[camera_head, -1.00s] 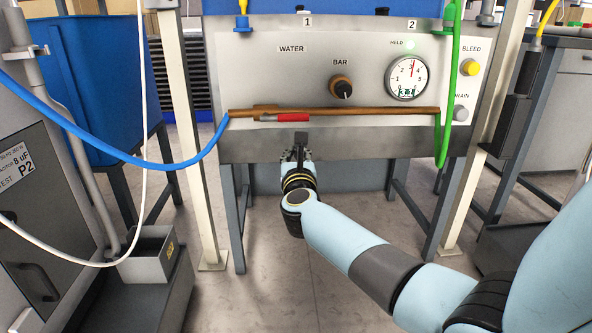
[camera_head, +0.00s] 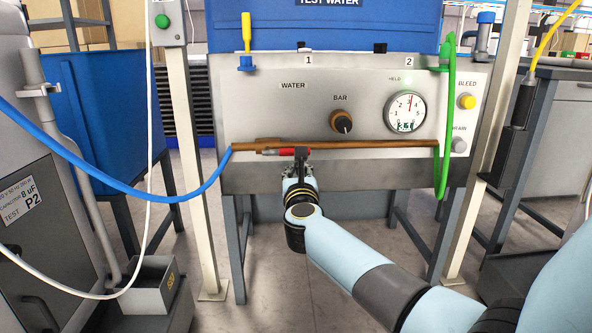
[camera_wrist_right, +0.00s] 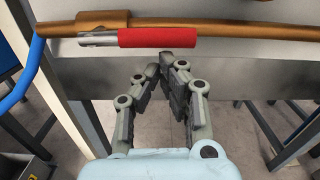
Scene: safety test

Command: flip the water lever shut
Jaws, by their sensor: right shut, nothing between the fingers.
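The water lever (camera_head: 287,151) has a red sleeve and a short metal end. It lies along the copper pipe (camera_head: 370,144) on the front of the grey panel. In the right wrist view the red lever (camera_wrist_right: 158,37) lies level, parallel to the pipe (camera_wrist_right: 230,20) and just below it. My right gripper (camera_head: 301,160) is at the lever's right end in the head view. In the right wrist view the right gripper (camera_wrist_right: 167,62) is shut and empty, its fingertips just below the red sleeve; I cannot tell whether they touch it. My left gripper is not in view.
The panel carries a BAR knob (camera_head: 341,122), a gauge (camera_head: 405,112), a yellow BLEED button (camera_head: 467,101) and a DRAIN button (camera_head: 459,145). A blue hose (camera_head: 120,187) joins the pipe's left end, a green hose (camera_head: 446,120) its right. Open floor lies below.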

